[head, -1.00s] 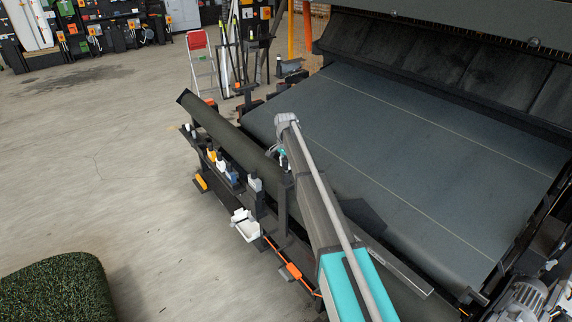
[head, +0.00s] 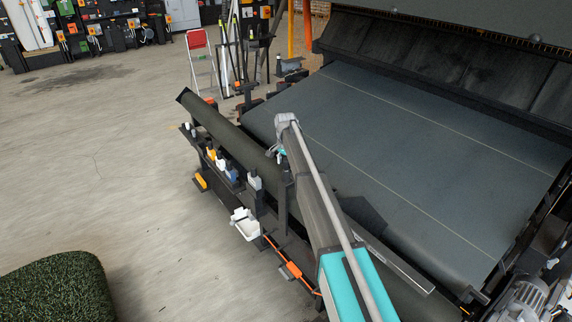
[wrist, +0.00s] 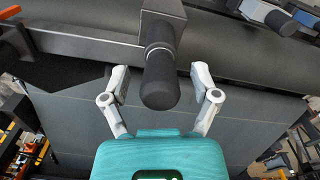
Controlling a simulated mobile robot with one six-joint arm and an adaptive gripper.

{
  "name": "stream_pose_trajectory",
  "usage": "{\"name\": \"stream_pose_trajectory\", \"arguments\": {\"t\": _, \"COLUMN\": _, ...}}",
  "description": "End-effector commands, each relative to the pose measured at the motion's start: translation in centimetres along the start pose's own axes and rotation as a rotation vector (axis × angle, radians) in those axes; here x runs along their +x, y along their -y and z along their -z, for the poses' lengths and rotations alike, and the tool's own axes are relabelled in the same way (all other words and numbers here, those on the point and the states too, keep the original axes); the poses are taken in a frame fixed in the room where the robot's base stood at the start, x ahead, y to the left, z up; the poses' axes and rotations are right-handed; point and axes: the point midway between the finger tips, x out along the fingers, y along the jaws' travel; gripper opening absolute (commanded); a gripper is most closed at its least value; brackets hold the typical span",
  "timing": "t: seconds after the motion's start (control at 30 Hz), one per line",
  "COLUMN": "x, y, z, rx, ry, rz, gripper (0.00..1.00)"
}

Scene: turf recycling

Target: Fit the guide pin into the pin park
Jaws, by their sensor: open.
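In the wrist view, a dark cylindrical piece (wrist: 160,85) with a pale ring near its top hangs from a square grey block (wrist: 165,10). It looks like the guide pin's grip, but I cannot be sure. My gripper (wrist: 160,80) is open, with one pale finger on each side of the cylinder and a visible gap on both sides. In the head view, my gripper (head: 281,152) is small and mostly hidden behind my arm, beside the dark roller. I cannot make out the pin park for certain in either view.
A long dark roller (head: 225,133) runs alongside a wide grey belt (head: 400,150). A rail in front holds several bottles (head: 231,172) and a white tray (head: 245,224). A turf roll (head: 55,290) stands at lower left. The floor (head: 110,150) to the left is largely clear.

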Motion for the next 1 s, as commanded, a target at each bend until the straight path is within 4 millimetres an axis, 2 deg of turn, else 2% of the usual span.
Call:
{"name": "stream_pose_trajectory", "arguments": {"t": 0.47, "x": -0.5, "y": 0.0, "z": 0.0, "rx": 0.0, "ry": 0.0, "rz": 0.0, "gripper": 0.8}}
{"name": "stream_pose_trajectory", "arguments": {"t": 1.0, "x": -4.5, "y": 0.0, "z": 0.0, "rx": 0.0, "ry": 0.0, "rz": 0.0, "gripper": 0.8}}
